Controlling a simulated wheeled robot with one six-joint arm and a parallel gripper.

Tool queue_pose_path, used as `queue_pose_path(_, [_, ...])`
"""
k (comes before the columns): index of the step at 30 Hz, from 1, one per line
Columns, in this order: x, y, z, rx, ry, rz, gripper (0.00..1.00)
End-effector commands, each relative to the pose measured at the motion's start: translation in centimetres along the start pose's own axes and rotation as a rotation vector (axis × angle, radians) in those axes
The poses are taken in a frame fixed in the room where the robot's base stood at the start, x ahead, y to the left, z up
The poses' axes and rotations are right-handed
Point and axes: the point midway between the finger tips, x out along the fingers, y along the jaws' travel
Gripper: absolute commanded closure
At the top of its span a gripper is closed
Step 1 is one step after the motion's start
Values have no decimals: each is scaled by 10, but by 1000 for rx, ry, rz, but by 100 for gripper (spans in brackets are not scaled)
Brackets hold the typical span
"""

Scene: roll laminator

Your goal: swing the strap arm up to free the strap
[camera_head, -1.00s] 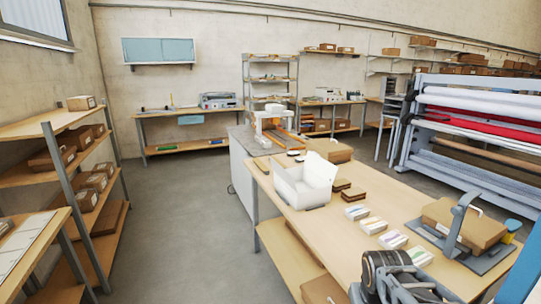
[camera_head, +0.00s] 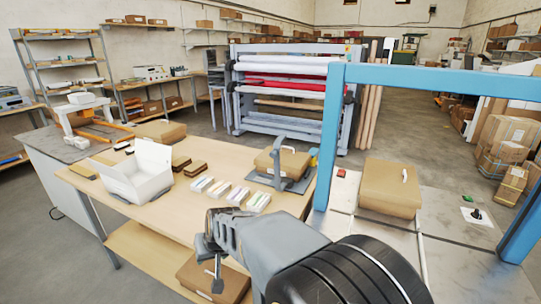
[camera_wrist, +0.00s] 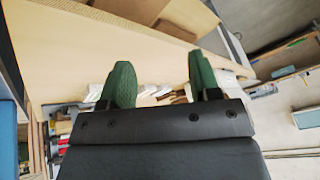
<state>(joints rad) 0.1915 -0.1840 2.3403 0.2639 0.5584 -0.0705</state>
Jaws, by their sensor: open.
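A grey upright arm (camera_head: 279,155) stands on a flat grey base (camera_head: 290,183) at the right end of the wooden table. A brown box (camera_head: 291,161) sits on that base beside the arm, with a white strip on its top. A blue knob-like part (camera_head: 312,152) shows at the right of the box. I cannot tell for sure whether this grey arm is the strap arm. My gripper (camera_head: 208,262) is in front of the table's near edge, apart from this device. The wrist view shows its two green fingers (camera_wrist: 160,82) spread, with nothing between them.
A blue arch (camera_head: 333,140) stands right of the table over a grey surface holding another brown box (camera_head: 391,187). Several small packs (camera_head: 230,193) and an open white box (camera_head: 137,180) lie on the table. A roll rack (camera_head: 285,90) stands behind.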

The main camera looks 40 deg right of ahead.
Motion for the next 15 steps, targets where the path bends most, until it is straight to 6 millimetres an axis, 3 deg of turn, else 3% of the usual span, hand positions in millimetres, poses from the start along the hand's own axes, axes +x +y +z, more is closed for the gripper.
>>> queue_pose_path(3, [26,24,-73,138,258,9,43])
queue_pose_path(7, [29,70,-143,267,568,115,43])
queue_pose_path(10, [16,107,-177,345,774,247,43])
queue_pose_path(15, [-24,150,-205,429,1036,482,43])
